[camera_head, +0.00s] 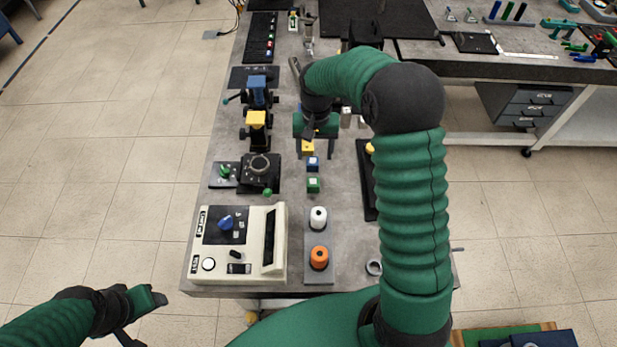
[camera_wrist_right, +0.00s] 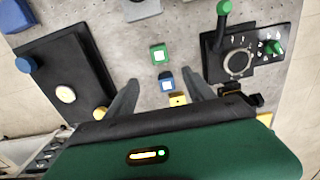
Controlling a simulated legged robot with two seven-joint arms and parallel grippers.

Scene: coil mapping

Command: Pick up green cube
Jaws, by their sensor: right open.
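The green cube (camera_head: 313,184) has a pale square on top and sits on the grey table, nearest to me in a short row. It also shows in the right wrist view (camera_wrist_right: 158,54), ahead of the fingertips. The blue cube (camera_head: 313,163) and the yellow cube (camera_head: 307,147) lie behind it. My right gripper (camera_head: 314,156) is open and empty above the row. In its wrist view the blue cube shows between the fingers and the green cube beyond them. My left gripper (camera_head: 142,303) is at the lower left, off the table; its jaw opening is unclear.
A beige device (camera_head: 272,275) with a blue knob stands at the table's near left. A grey holder with a white spool (camera_head: 318,217) and an orange spool (camera_head: 319,256) is near the front. A black dial unit (camera_head: 259,168) stands left of the cubes, a dark panel (camera_head: 366,195) right.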

